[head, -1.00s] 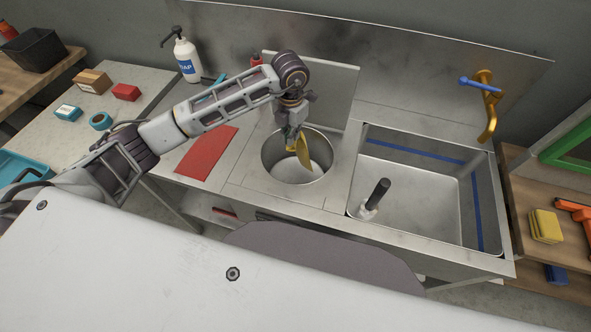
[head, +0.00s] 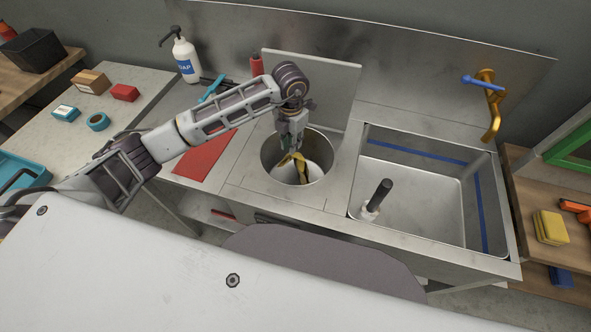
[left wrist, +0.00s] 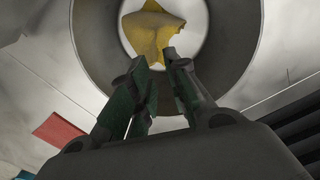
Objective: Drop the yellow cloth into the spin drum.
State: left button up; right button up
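The yellow cloth (head: 302,172) is inside the round metal spin drum (head: 322,143), low in its opening. My left gripper (head: 291,153) points down into the drum, just above the cloth. In the left wrist view, its two fingers (left wrist: 156,60) stand apart, and the cloth (left wrist: 152,28) lies spread beyond the tips, inside the ring of the drum wall (left wrist: 232,55). The right fingertip overlaps the cloth in that picture; whether they touch I cannot tell. My right gripper is in neither view.
A raised lid (head: 335,85) stands behind the drum. The sink basin (head: 415,205) to the right holds a dark-handled tool (head: 378,195). A red mat (head: 203,158) lies left of the drum. A soap bottle (head: 186,58) and a red bottle (head: 256,66) stand behind my left arm.

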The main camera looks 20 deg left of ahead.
pick_arm(q)
jog(key=shift+o, duration=0.4)
jog(key=o, duration=0.6)
jog(key=o, duration=0.7)
notch_tip(320, 180, up, 6)
jog(key=p, duration=0.3)
jog(key=shift+f, duration=0.25)
